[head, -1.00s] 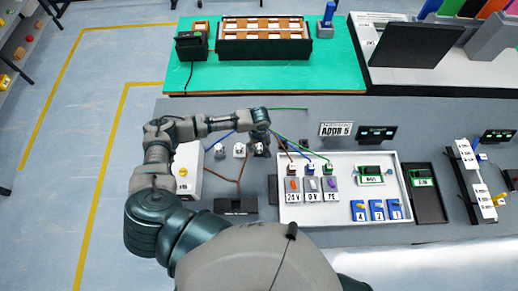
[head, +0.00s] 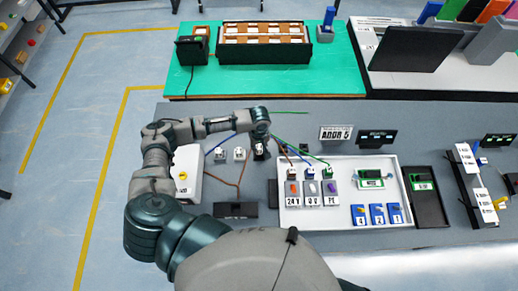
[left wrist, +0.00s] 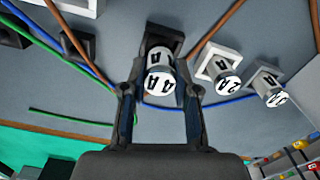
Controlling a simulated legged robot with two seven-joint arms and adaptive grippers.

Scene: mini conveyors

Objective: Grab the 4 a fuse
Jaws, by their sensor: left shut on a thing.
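The 4 A fuse (left wrist: 158,86), a grey cylinder with a white end marked "4A", is between the fingers of my left gripper (left wrist: 160,105) in the left wrist view. The gripper is shut on it. A dark holder (left wrist: 165,40) shows right behind the fuse; I cannot tell whether the fuse is still seated in it. In the head view my left gripper (head: 260,143) points down over this spot and mostly hides the fuse. My right gripper is not in view.
A fuse marked "2A" (left wrist: 228,85) and another fuse (left wrist: 275,98) stand beside it in pale holders. Blue, brown and green wires run close by. A white tray (head: 345,163) with terminals lies to the right, and a white box (head: 187,175) to the left.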

